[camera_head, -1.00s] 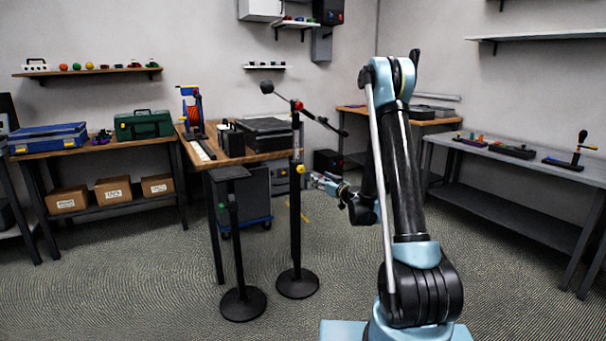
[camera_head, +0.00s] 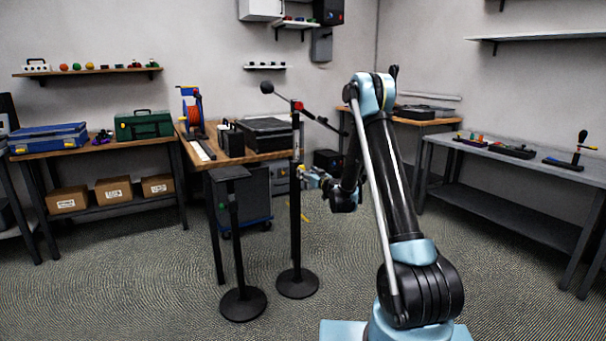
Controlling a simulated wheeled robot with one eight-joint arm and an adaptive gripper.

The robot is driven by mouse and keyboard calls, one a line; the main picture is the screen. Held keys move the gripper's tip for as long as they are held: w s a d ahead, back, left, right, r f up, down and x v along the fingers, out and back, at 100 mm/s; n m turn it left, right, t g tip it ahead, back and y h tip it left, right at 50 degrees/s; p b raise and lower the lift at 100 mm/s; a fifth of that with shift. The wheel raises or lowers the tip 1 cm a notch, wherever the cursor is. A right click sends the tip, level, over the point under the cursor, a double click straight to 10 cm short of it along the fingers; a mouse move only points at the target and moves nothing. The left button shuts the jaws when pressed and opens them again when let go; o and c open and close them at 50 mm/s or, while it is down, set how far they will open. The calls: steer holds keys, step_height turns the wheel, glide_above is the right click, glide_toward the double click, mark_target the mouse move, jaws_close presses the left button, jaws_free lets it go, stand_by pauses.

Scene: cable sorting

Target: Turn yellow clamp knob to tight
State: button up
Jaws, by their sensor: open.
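The small yellow clamp knob (camera_head: 301,169) is on the upright black pole (camera_head: 295,225) of a floor stand, below the pole's top. My gripper (camera_head: 309,179) is just right of the pole, level with the knob and pointing left at it. Its jaws are open. Fingers and knob overlap in this view and are very small, so I cannot tell whether they touch. The knob's turned position cannot be read.
A red fitting (camera_head: 298,106) and a slanted boom with a black ball (camera_head: 267,87) top the pole. A shorter black stand (camera_head: 236,240) is close on the left. A wooden workbench (camera_head: 200,160) is behind. Floor in front is clear.

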steer(key=shift+x, duration=2.35)
steer(key=c, duration=1.1)
